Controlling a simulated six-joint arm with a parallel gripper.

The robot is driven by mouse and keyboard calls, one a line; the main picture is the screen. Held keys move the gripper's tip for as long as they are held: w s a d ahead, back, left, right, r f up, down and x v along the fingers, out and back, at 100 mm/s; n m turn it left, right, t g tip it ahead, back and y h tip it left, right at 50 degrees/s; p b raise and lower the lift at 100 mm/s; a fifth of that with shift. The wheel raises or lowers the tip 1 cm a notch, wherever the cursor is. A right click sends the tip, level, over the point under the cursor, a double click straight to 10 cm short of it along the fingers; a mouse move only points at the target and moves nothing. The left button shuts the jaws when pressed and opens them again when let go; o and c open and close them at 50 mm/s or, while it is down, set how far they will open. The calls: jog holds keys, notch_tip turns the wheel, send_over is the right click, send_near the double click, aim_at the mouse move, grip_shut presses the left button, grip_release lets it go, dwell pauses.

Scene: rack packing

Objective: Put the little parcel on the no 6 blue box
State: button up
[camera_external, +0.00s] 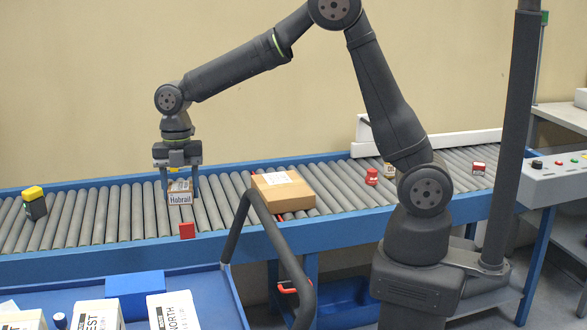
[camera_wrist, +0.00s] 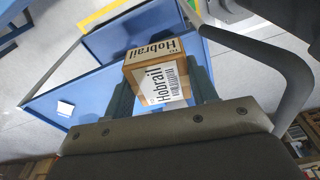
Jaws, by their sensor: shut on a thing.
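The little parcel is a small brown carton (camera_external: 180,197) with a white label reading "Hobrail". A blue block-like box (camera_external: 136,284) stands on the blue cart at lower left. No number 6 is readable in either view, so I cannot tell which box it is.
On the conveyor (camera_external: 110,210) are a larger carton (camera_external: 284,192), a red block (camera_external: 187,230), a yellow-and-black item (camera_external: 34,203) and a red item (camera_external: 371,176). The cart (camera_external: 225,300) holds white labelled boxes (camera_external: 174,312); its black handle (camera_external: 283,250) rises beside the conveyor.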

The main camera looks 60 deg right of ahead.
jog(key=s+a+r+n, duration=0.1)
jog(key=s+a+n, duration=0.15)
jog(key=a, duration=0.45)
send_over(149, 281)
jog(key=shift+m, duration=0.45)
notch_tip(149, 281, down, 7)
jog(key=shift+w+r, duration=0.1)
jog(key=shift+r, duration=0.1)
jog(key=shift+f, duration=2.1)
jog(key=shift+f, duration=0.1)
jog(key=o, duration=1)
